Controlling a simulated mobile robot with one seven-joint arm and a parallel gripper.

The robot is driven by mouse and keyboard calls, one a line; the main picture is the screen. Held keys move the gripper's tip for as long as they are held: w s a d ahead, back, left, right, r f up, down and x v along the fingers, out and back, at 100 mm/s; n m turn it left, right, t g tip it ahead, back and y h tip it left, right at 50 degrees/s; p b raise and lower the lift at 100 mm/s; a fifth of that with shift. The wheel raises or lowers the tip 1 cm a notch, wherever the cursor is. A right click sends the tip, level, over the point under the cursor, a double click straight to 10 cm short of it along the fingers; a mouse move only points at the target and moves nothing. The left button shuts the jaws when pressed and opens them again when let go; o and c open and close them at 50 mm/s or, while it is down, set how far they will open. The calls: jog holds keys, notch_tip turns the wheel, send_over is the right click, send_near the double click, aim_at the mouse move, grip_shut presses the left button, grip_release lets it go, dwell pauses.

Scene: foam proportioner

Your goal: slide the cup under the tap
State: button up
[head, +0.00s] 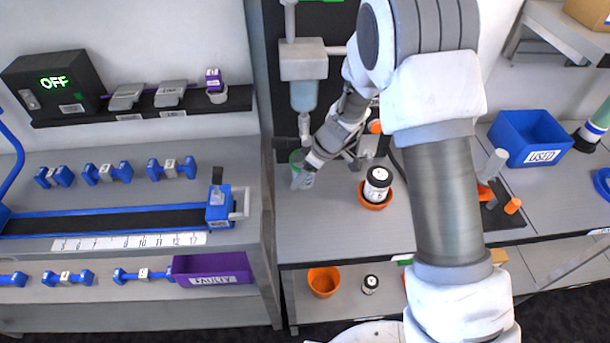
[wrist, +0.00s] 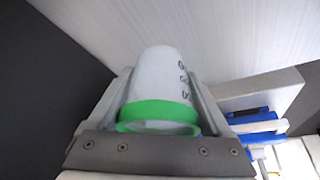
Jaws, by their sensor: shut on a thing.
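The cup (head: 303,177) is translucent, with a green rim and dark markings. In the head view it stands on the grey bench, close below the tap (head: 304,125), which hangs from the foam proportioner (head: 303,70). In the wrist view the cup (wrist: 160,85) lies between my two fingers, with its green rim nearest the camera. My gripper (head: 303,163) reaches in from the right and is shut on the cup. My gripper's palm (wrist: 160,152) also shows in the wrist view. My fingers partly hide the cup in the head view. I cannot tell whether it is exactly under the outlet.
A labelled jar (head: 377,186) in an orange dish stands right of the cup. A blue USED bin (head: 530,138) is at the right. The left bench holds blue dumbbells (head: 107,173) and a slide rail (head: 110,220). Bare bench lies in front of the cup.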

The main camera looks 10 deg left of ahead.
jog(key=shift+w, duration=0.1)
jog(key=o, duration=1.1)
jog(key=shift+o, duration=0.2)
